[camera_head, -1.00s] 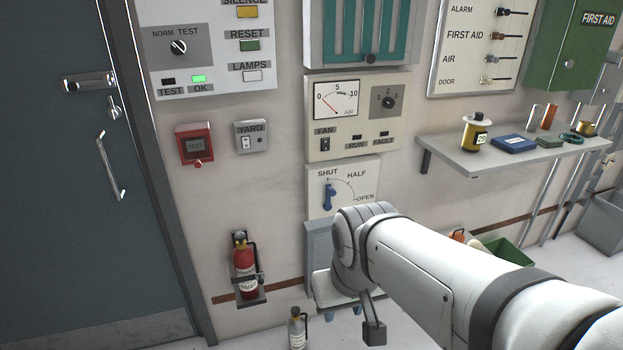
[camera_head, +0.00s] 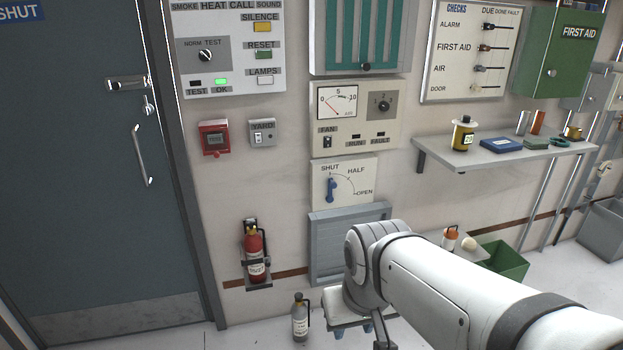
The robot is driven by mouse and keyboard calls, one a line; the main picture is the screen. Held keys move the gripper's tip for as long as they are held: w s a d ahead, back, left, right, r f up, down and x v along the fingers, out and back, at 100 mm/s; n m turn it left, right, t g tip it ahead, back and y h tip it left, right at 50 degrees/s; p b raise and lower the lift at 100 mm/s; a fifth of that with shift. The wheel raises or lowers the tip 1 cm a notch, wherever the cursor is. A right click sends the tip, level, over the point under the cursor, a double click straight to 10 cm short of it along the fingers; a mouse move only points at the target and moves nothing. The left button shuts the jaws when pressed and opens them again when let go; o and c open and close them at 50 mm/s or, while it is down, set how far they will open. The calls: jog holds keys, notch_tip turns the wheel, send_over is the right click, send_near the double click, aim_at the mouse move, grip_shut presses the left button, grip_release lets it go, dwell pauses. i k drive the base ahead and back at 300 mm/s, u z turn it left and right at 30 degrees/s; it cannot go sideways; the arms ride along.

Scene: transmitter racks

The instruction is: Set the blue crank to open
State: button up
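The blue crank (camera_head: 330,190) is on a white wall plate (camera_head: 347,199) marked SHUT, HALF and OPEN along an arc. It stands nearly upright, with its upper end toward SHUT. OPEN is at the right end of the arc. My gripper (camera_head: 354,329) hangs low at the bottom of the view, below and to the right of the crank and well apart from it. My white forearm crosses the lower right and hides part of the wall and floor.
A grey louvred panel (camera_head: 335,245) is under the crank plate, and a fan panel (camera_head: 354,118) above it. A red extinguisher (camera_head: 255,255) hangs at left; a grey bottle (camera_head: 300,318) stands on the floor. A shelf (camera_head: 480,157) juts out at right. The wall left of the crank is clear.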

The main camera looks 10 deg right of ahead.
aim_at(332, 184)
jog(key=u, duration=0.15)
jog(key=i, duration=0.95)
jog(key=z, duration=0.1)
